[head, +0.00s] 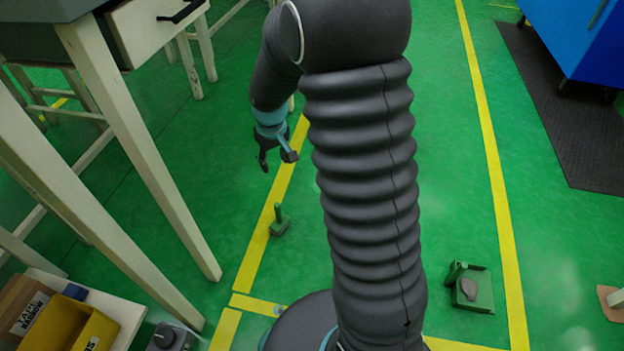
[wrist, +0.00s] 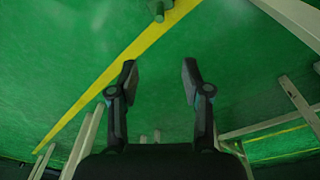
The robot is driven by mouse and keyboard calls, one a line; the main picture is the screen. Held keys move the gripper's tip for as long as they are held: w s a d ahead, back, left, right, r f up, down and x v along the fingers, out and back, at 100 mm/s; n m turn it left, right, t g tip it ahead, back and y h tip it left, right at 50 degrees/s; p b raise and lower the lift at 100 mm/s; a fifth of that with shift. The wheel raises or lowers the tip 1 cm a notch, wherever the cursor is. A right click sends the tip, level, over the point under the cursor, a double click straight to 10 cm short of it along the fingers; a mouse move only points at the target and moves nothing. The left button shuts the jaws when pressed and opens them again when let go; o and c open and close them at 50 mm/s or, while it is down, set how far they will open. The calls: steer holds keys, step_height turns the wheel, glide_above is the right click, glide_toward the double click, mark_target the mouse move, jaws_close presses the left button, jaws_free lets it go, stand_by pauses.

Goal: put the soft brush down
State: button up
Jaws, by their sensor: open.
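My gripper (head: 277,160) hangs above the green floor, left of my arm's ribbed sleeve, with its fingers apart. In the wrist view my gripper (wrist: 158,72) is open with nothing between the fingers. A small green object with an upright handle (head: 279,222) stands on the floor beside the yellow line, apart from my gripper. Part of a green object (wrist: 158,10) shows at the top edge of the wrist view, beyond the fingertips. I cannot tell whether this is the soft brush; no other brush is clearly visible.
A green block with a grey lump (head: 470,289) sits on the floor at right. A yellow bin (head: 72,327) and a cardboard box (head: 25,305) are at lower left. A pale-legged table (head: 130,140) stands at left, a blue cabinet (head: 570,35) at upper right. Floor beneath the gripper looks clear.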

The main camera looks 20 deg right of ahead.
steer(key=s+r+m+t, duration=0.1)
steer(key=s+r+t, duration=0.1)
steer(key=s+r, duration=0.8)
steer(key=s+r+m+t, duration=0.1)
steer(key=s+r+t, duration=0.1)
steer(key=s+r, duration=0.7)
steer(key=s, duration=0.7)
steer(key=shift+s+r, duration=0.2)
steer(key=shift+r, duration=0.15)
steer(key=shift+c, duration=0.6)
steer(key=shift+d+m, duration=0.15)
steer(key=shift+m, duration=0.15)
